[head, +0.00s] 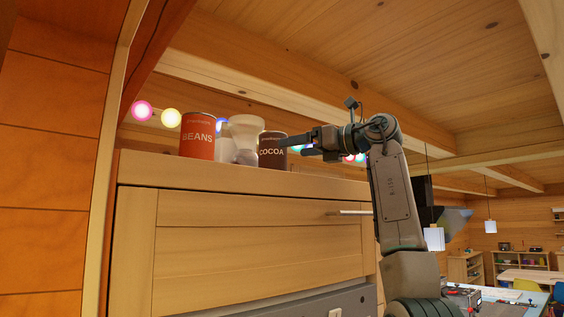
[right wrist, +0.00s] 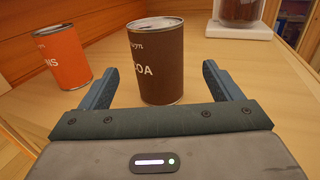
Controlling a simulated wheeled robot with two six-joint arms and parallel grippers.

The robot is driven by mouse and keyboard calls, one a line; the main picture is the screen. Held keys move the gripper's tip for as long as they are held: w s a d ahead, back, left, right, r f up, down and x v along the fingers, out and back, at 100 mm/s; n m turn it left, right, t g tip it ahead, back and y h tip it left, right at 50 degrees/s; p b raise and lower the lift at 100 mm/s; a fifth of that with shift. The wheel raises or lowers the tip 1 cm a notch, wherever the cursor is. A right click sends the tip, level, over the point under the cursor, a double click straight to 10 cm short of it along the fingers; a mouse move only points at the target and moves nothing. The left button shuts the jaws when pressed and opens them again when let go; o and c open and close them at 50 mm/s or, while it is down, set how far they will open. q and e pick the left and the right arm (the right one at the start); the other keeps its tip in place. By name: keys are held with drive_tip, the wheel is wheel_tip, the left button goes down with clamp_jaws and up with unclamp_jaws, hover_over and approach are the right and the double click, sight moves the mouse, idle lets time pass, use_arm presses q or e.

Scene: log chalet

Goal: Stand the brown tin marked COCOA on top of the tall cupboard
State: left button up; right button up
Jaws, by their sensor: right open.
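The brown COCOA tin (head: 272,155) stands upright on top of the tall cupboard (head: 250,178), close to its front edge. It also shows upright in the right wrist view (right wrist: 155,65), standing on the wooden top. My right gripper (head: 291,144) reaches in from the right at the height of the tin. Its jaws (right wrist: 159,72) are open, with one finger on each side of the tin and visible gaps between. The tin's lower front is close to the gripper's palm. My left gripper is not in view.
An orange-red BEANS tin (head: 198,136) stands to the left on the cupboard top, and also shows in the wrist view (right wrist: 62,57). A whitish appliance or jar (head: 243,140) stands between the two tins. Coloured lights (head: 171,118) hang behind. Ceiling beams run above.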

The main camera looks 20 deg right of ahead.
drive_tip(key=v, duration=0.3)
drive_tip(key=shift+s+d+f+b, duration=0.1)
drive_tip(key=shift+b, duration=0.3)
drive_tip(key=shift+s+d, duration=0.2)
drive_tip(key=shift+s, duration=0.15)
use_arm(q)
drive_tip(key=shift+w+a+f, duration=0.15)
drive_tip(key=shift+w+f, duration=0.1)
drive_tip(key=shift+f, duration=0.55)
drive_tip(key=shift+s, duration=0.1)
